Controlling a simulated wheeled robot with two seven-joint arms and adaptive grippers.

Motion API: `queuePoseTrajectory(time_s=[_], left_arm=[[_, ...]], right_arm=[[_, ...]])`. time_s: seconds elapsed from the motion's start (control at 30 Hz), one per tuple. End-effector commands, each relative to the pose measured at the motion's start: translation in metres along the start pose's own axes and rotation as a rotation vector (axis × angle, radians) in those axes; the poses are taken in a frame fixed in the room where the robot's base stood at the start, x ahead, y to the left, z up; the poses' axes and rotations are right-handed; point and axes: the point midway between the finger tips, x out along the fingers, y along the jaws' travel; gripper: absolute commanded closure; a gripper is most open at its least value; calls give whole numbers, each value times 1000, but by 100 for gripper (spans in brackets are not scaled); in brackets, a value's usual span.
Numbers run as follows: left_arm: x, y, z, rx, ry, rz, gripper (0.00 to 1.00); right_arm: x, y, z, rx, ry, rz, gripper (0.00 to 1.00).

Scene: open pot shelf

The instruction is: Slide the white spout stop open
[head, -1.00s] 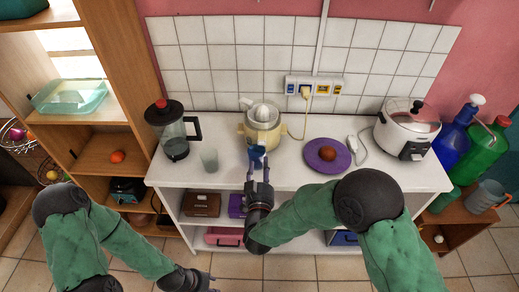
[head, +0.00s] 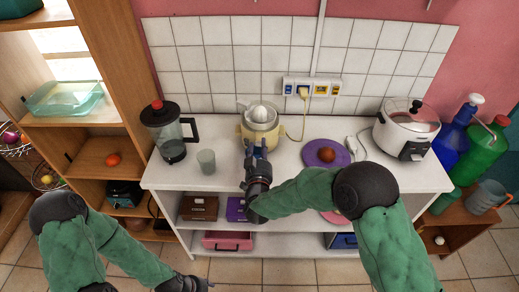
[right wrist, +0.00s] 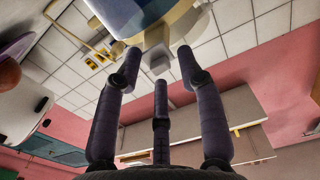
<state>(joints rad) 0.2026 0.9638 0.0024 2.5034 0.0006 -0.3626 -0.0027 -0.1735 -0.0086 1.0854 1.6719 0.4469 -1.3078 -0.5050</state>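The citrus juicer (head: 260,128) stands on the white counter against the tiled wall, with a cream body and a white cone on top. My right gripper (head: 257,150) is just in front of the juicer's lower front and covers its spout area, so the white spout stop cannot be made out. In the right wrist view, the fingers of my right gripper (right wrist: 160,68) are spread apart with nothing between them. Part of the juicer's yellowish body (right wrist: 132,15) fills the top edge there, beside a bluish part. My left gripper (head: 198,283) is low, in front of the counter, and small in view.
A glass (head: 206,161) and a blender (head: 170,130) stand left of the juicer. A purple plate (head: 311,157) with a round brown-red item and a rice cooker (head: 405,128) are to its right. A yellow cord (head: 302,120) runs from the juicer to the wall socket.

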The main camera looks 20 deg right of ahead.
Motion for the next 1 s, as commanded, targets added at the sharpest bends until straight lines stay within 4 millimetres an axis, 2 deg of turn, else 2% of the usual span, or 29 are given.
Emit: queuePoseTrajectory(time_s=[0.03,0.1,0.37,0.63,0.9,0.93,1.0], left_arm=[[0,0,0,0,0,0,60],[0,0,0,0,0,0,60],[0,0,0,0,0,0,60],[-12,4,0,0,0,0,60],[-10,4,0,0,0,0,60],[-10,4,0,0,0,0,60],[-10,4,0,0,0,0,60]], right_arm=[[0,0,0,0,0,0,82],[0,0,0,0,0,0,100],[0,0,0,0,-1,1,100],[0,1,-21,0,1,2,100],[0,1,-21,1,3,2,100],[0,0,-21,1,3,2,81],[0,0,-21,1,3,2,61]])
